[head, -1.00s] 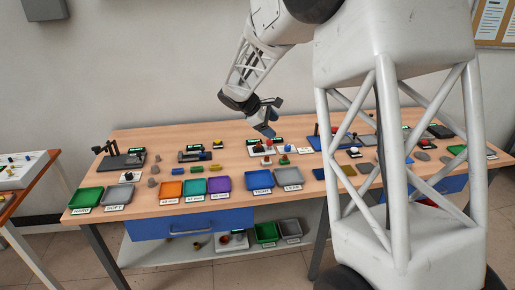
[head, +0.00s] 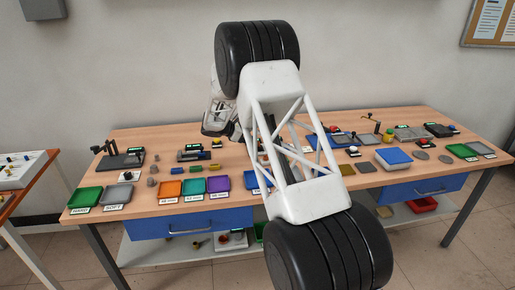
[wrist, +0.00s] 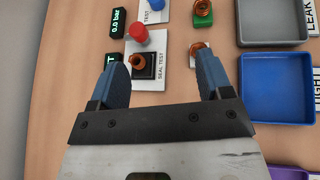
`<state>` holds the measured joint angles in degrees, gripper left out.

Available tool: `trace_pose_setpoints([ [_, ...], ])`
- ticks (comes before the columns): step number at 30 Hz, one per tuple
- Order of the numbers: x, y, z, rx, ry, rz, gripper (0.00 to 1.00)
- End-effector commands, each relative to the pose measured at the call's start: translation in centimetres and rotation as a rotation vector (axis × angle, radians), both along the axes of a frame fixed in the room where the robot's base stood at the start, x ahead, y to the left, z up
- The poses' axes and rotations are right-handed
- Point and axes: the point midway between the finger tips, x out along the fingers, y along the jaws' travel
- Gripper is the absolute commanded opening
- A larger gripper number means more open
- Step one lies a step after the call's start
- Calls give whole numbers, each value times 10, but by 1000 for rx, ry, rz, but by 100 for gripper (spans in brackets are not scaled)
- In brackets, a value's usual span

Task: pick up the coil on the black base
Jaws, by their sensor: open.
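In the wrist view, a copper-coloured coil (wrist: 138,60) sits on a square black base (wrist: 151,66) on a white plate marked SEAL TEST. My gripper (wrist: 162,70) is open and empty, its blue fingers pointing towards the table. The black base shows between the fingertips, closer to the left one. A second copper-coloured piece (wrist: 197,48) on a pale base is near the right fingertip, which partly hides it. A third, on a green base (wrist: 203,17), is farther up. In the head view my own arm hides the gripper and these pieces.
A red knob (wrist: 138,32) stands just beyond the black base, with a pressure display (wrist: 118,22) to its left. A blue tray (wrist: 246,90) and a grey tray (wrist: 272,42) lie to the right. Bare wood (wrist: 60,75) is on the left.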

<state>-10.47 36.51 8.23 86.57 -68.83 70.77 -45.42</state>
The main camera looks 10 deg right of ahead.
Motion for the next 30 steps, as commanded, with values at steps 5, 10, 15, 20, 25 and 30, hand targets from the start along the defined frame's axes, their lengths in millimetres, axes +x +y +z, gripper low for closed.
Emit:
trace_pose_setpoints([
  [5,28,12,-36,-66,49,59,72],
  [10,44,19,-55,-108,77,95,72],
  [15,50,22,-62,-125,87,109,72],
  [20,50,22,-63,-125,88,110,72],
  [25,50,21,-63,-125,89,110,72],
  [30,52,13,-66,-124,88,109,72],
])
